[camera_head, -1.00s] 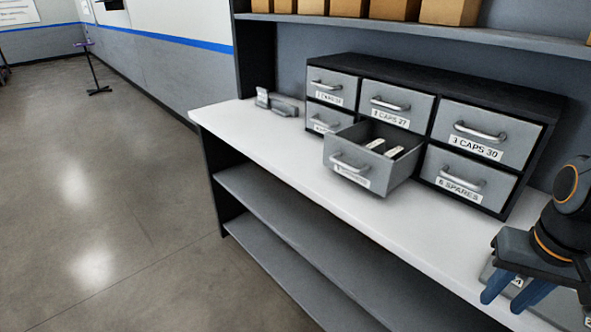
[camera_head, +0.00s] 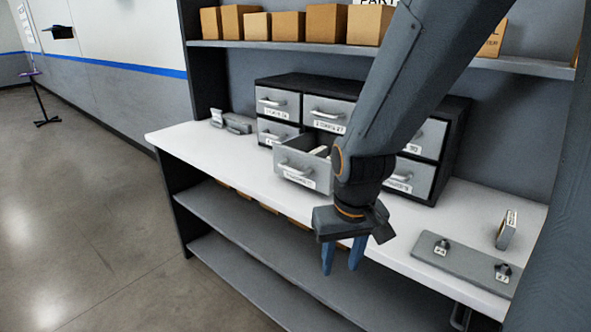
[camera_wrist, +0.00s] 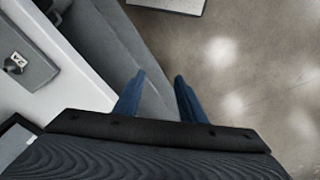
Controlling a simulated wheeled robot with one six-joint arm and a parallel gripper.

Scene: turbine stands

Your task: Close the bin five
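The drawer cabinet (camera_head: 262,82) stands on the white bench, with two rows of grey drawers. The bottom middle drawer (camera_head: 298,172), bin five by its place in the row, is pulled out; its label is too small to read surely. Something pale lies inside it, partly hidden by my arm. The other drawers in view are shut. My gripper (camera_head: 342,268) is in front of the bench edge, below and to the right of the open drawer, apart from it. Its blue fingers point down, spread and empty. They also show apart in the wrist view (camera_wrist: 160,92).
A grey plate (camera_head: 455,262) with small labelled fittings lies on the bench at right, a small labelled block (camera_head: 507,230) behind it. Grey metal pieces (camera_head: 232,122) sit at the left end. Cardboard boxes (camera_head: 325,22) line the upper shelf.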

